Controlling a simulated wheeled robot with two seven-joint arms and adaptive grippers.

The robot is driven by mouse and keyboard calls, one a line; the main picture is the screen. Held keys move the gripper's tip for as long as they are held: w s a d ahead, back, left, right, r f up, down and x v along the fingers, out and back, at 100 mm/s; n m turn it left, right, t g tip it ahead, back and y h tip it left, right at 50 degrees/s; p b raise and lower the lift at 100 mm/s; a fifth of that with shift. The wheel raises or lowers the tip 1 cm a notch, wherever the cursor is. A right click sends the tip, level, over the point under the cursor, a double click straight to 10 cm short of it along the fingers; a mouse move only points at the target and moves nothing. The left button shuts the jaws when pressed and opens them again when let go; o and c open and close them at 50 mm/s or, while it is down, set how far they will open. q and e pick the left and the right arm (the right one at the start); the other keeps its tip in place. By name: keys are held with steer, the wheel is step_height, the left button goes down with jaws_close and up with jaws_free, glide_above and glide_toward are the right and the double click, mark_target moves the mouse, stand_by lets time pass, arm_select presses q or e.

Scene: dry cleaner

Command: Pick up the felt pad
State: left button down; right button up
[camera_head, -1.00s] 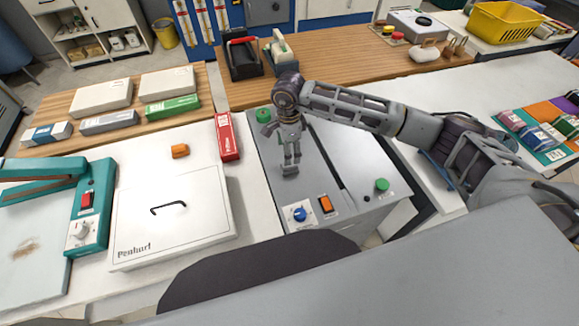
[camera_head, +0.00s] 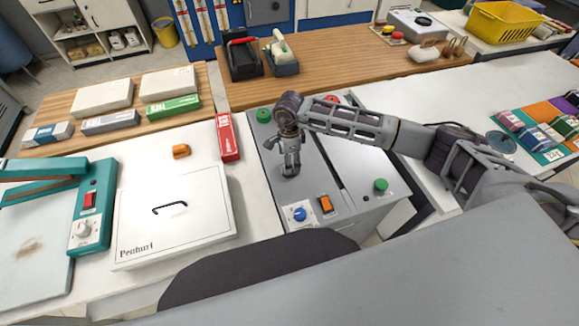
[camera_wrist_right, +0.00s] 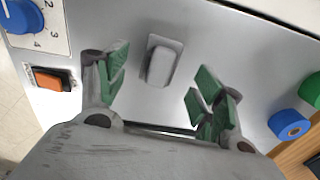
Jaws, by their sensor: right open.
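A small pale grey block with rounded edges, which I take for the felt pad (camera_wrist_right: 160,62), lies on the bare metal top of a grey machine (camera_head: 335,152). In the right wrist view it sits between and slightly beyond my two green-padded fingers, with clear space on both sides. My right gripper (camera_head: 290,160) is open, points down over the machine top and holds nothing. In the head view the gripper largely hides the pad. My left gripper is not in view.
An orange switch (camera_head: 325,204), a blue knob (camera_head: 299,214) and green buttons (camera_head: 381,185) stand up from the machine near the gripper. A red box (camera_head: 228,138) and a white lidded case (camera_head: 178,235) are to the left.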

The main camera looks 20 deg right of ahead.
steer(key=shift+f+p, duration=0.3)
steer(key=shift+f, duration=1.35)
steer(key=c, duration=1.1)
steer(key=shift+r, duration=0.1)
steer(key=shift+r+b, duration=0.8)
steer(key=shift+r, duration=4.15)
steer(key=shift+o, duration=1.4)
steer(key=shift+c, duration=0.9)
